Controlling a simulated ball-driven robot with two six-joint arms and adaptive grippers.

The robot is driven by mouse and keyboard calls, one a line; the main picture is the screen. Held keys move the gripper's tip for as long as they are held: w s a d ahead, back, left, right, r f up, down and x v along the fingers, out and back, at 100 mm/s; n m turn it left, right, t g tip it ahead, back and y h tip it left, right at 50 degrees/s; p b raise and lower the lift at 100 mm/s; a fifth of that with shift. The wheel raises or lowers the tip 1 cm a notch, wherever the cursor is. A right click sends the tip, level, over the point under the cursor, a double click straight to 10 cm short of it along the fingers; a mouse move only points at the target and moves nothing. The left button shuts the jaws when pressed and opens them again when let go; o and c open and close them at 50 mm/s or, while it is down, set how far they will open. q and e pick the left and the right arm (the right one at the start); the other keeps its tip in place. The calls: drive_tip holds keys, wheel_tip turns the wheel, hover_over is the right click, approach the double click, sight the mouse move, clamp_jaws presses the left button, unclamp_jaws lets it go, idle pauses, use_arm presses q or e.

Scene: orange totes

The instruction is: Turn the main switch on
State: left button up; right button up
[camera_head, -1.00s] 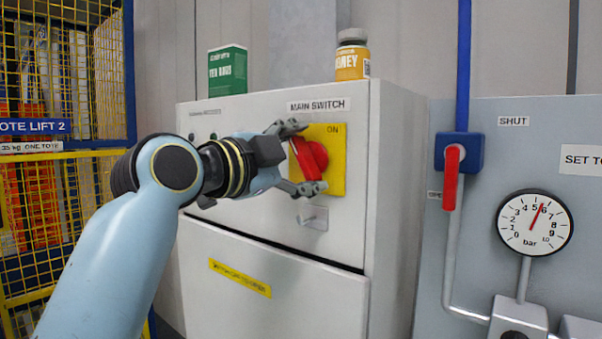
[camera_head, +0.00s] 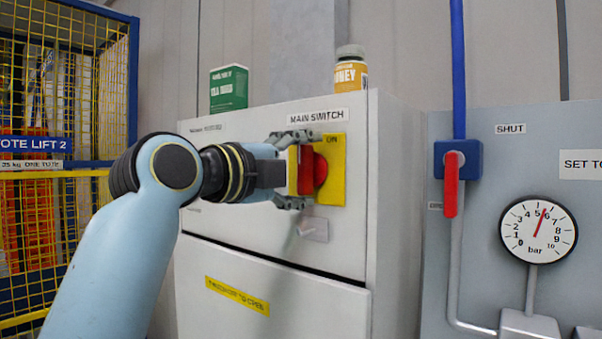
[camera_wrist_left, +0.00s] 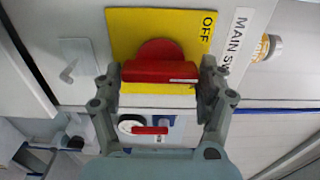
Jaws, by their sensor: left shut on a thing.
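The main switch is a red rotary handle (camera_head: 307,170) on a yellow plate (camera_head: 335,185), under a MAIN SWITCH label. The handle stands upright in the head view. ON shows at the plate's upper right. In the left wrist view, the red handle (camera_wrist_left: 160,71) lies level between the fingers, and OFF is printed on the plate (camera_wrist_left: 130,35). My left gripper (camera_head: 299,170) is shut on the handle, one finger at its top end and one at its bottom. It hides the plate's left part in the head view. My right gripper is not in view.
The switch is on a pale cabinet (camera_head: 250,255). A green box (camera_head: 229,89) and a honey jar (camera_head: 350,72) stand on its top. A grey panel to the right carries a red lever (camera_head: 451,185) and a pressure gauge (camera_head: 538,229). A yellow mesh cage (camera_head: 95,215) stands left.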

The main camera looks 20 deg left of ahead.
use_arm(q)
drive_tip(key=shift+f, duration=0.1)
drive_tip(key=o, duration=1.2)
drive_tip(key=shift+c, duration=0.2)
drive_tip(key=v, duration=0.7)
drive_tip(key=shift+s, duration=0.25)
